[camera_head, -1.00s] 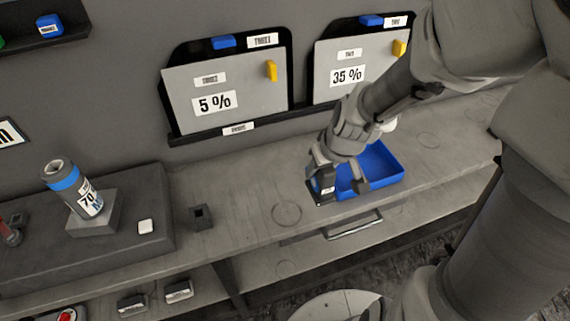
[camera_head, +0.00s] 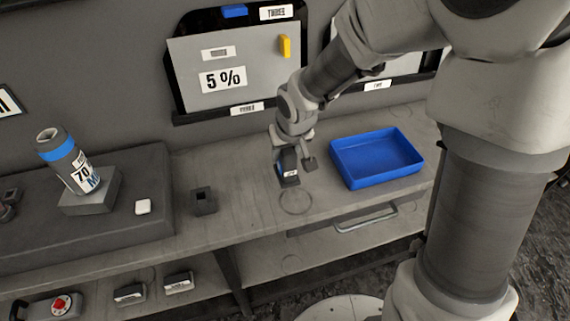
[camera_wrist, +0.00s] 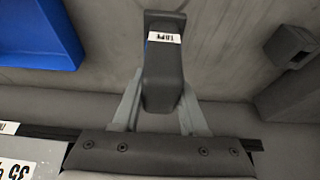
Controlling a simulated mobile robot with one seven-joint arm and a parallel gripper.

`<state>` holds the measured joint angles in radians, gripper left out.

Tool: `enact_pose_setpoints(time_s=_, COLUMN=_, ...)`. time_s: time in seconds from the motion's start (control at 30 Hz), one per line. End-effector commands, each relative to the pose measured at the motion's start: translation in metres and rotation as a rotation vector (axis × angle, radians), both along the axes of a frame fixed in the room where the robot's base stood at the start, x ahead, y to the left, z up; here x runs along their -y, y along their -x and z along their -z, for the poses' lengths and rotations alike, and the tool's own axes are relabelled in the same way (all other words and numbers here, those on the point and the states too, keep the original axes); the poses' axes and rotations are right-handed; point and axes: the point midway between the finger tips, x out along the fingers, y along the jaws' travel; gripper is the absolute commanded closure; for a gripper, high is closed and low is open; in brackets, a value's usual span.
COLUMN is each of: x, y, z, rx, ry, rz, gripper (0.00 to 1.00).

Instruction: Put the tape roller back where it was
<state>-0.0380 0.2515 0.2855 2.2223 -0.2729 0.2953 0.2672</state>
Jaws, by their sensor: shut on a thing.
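The tape roller (camera_head: 287,168) is a dark, narrow block with a white label. My gripper (camera_head: 294,166) holds it over the bench top, just behind a faint ring mark (camera_head: 296,201). In the wrist view the tape roller (camera_wrist: 163,68) sits between the two grey fingers of my gripper (camera_wrist: 160,108), which is shut on it. Its label faces the camera but is too small to read surely. I cannot tell how far it is above the bench (camera_head: 245,215).
A blue tray (camera_head: 345,176), empty, stands right of my gripper. A small dark block with a square hole (camera_head: 205,206) stands to the left. The bench between block and tray is clear.

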Motion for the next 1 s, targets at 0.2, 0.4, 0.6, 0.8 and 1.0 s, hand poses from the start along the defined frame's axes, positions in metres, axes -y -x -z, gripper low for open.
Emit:
enact_pose_setpoints(time_s=0.2, x=0.0, y=0.0, z=0.028, rx=-0.002, ry=0.001, rz=-0.002, gripper=1.0)
enact_pose_setpoints(time_s=0.4, x=0.0, y=-0.001, z=0.039, rx=0.002, ry=-0.001, rz=0.0, gripper=1.0)
enact_pose_setpoints(time_s=0.6, x=0.0, y=-0.001, z=0.04, rx=0.002, ry=-0.001, rz=0.0, gripper=1.0)
enact_pose_setpoints(time_s=0.8, x=0.0, y=0.0, z=0.042, rx=0.001, ry=0.0, rz=-0.001, gripper=0.4)
enact_pose_setpoints(time_s=1.0, x=0.0, y=0.0, z=0.042, rx=0.001, ry=0.0, rz=0.0, gripper=0.28)
